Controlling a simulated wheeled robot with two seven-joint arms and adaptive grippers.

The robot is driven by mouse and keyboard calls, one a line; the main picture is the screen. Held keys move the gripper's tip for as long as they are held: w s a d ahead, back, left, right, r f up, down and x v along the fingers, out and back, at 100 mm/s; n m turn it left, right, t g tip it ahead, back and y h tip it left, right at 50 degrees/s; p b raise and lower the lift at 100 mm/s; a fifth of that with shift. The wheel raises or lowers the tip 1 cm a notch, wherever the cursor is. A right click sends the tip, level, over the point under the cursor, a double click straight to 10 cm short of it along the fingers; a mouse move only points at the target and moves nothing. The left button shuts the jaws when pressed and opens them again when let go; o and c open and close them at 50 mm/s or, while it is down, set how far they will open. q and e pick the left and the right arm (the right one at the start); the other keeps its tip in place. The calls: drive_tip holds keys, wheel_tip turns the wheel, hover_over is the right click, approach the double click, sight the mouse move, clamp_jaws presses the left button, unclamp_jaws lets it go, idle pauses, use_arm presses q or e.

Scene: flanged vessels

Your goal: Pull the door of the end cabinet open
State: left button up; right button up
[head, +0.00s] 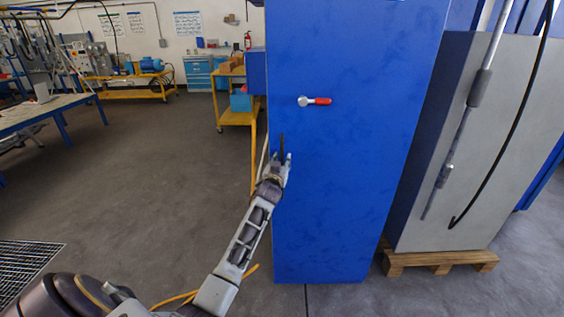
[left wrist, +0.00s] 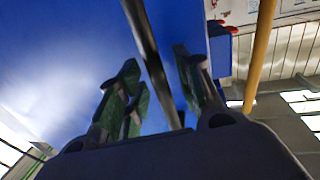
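The blue end cabinet (head: 345,190) stands upright in the middle of the head view, its door closed as far as I can see. A dark upright bar handle (head: 282,142) is near its left edge. My left gripper (head: 282,160) is at the lower part of this bar. In the left wrist view the dark bar (left wrist: 147,45) runs between the two fingers of my left gripper (left wrist: 160,88). The fingers are apart, with a gap on each side of the bar. My right gripper is not in view.
A lever with a red grip (head: 316,101) is on the cabinet front above the bar. A grey cabinet (head: 480,150) on a wooden pallet (head: 440,262) stands to the right. A yellow trolley (head: 236,117) is behind on the left. The floor at left is mostly clear.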

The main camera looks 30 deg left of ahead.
use_arm(q)
drive_tip(key=shift+w+a, duration=0.1)
drive_tip(key=shift+w, duration=0.1)
clamp_jaws()
idle(0.3)
